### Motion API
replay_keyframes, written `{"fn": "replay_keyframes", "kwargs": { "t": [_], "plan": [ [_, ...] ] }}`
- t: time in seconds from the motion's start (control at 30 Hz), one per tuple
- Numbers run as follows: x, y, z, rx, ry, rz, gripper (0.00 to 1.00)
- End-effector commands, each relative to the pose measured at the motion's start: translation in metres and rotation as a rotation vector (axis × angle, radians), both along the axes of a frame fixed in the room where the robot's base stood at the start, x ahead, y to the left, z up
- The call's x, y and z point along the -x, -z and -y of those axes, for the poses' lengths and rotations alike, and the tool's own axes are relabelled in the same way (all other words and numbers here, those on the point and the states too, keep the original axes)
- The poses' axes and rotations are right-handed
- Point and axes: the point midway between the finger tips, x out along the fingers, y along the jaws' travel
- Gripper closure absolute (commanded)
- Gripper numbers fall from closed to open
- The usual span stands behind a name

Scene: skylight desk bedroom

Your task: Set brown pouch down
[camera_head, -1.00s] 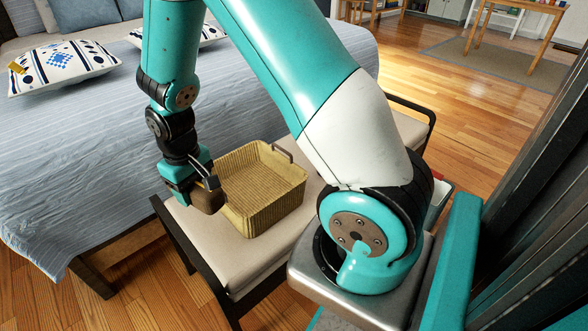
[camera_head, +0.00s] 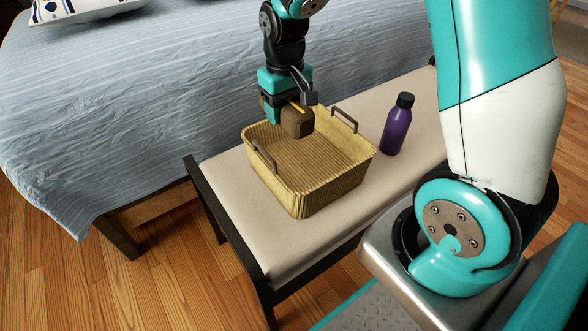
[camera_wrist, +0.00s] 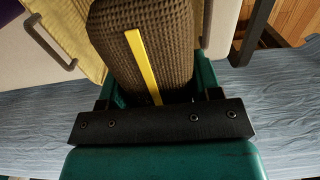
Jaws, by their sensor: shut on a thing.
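The brown pouch (camera_head: 297,122) is held in my gripper (camera_head: 288,110), which is shut on it. In the head view the pouch shows over the back part of the wicker basket (camera_head: 330,186), near its rear rim. I cannot tell exactly how high it is above the basket. In the wrist view the pouch (camera_wrist: 150,45) has a dark woven surface with a yellow strip and fills the space between the fingers. The basket is tan, with dark handles, and stands on the cream bench; the part of its inside that shows is empty.
A purple bottle (camera_head: 397,126) with a black cap stands upright on the bench (camera_head: 236,205), right of the basket. The bed (camera_head: 120,100) with a striped blue cover lies behind. The bench's front left is bare.

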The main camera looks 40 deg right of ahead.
Motion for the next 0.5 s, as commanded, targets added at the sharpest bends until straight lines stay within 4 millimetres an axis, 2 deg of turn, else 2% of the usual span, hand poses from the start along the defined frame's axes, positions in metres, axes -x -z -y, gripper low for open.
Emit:
{"fn": "replay_keyframes", "kwargs": {
  "t": [0.03, 0.3, 0.4, 0.5],
  "plan": [
    [0.001, 0.021, 0.000, 0.000, -0.001, -0.006, 0.68],
    [0.001, 0.095, -0.002, 0.000, -0.002, -0.004, 0.68],
    [0.000, 0.112, -0.002, 0.000, -0.003, -0.003, 0.68],
    [0.000, 0.121, -0.002, 0.000, -0.003, 0.000, 0.68]
  ]
}}
